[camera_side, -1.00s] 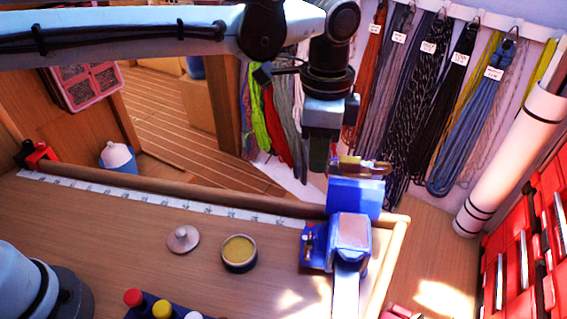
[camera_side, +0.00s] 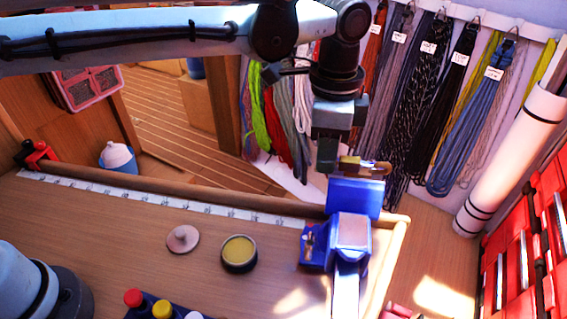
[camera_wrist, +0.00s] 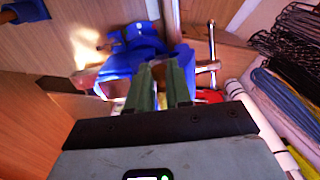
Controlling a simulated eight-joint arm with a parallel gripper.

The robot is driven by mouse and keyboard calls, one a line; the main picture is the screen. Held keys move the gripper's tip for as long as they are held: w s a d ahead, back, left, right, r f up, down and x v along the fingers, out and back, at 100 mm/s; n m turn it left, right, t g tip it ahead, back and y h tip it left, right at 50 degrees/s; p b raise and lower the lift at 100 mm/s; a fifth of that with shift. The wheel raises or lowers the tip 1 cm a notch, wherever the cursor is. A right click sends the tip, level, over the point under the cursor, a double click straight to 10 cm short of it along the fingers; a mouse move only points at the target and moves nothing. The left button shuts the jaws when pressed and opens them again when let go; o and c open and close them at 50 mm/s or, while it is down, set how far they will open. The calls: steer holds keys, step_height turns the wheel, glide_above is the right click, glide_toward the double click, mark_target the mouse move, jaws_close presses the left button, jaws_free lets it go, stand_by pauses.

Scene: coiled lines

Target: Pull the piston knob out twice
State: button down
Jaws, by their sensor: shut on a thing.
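A brass piston fitting (camera_side: 364,166) lies level above the blue vise (camera_side: 355,197) in the side view, apparently held in its jaws. My gripper (camera_side: 328,163) points down at the fitting's left end, with its dark fingers covering that end. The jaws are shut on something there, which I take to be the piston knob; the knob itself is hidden. In the wrist view, the green fingers of my gripper (camera_wrist: 164,78) reach toward the blue vise (camera_wrist: 124,60), and what lies between their tips is hard to make out.
The vise stands at the bench's right corner. A round tin (camera_side: 239,252) and a pale lid (camera_side: 183,239) lie to its left on the bench. Coiled lines (camera_side: 462,130) hang behind, with a white roll (camera_side: 508,160) and red drawers (camera_side: 525,250) at right.

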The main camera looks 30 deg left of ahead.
steer(key=shift+a, duration=0.25)
steer(key=shift+s+a, duration=0.15)
steer(key=shift+a, duration=0.15)
steer(key=shift+w+d, duration=0.2)
steer(key=shift+d, duration=0.4)
steer(key=c, duration=1.2)
jaws_free()
steer(key=shift+o, duration=0.2)
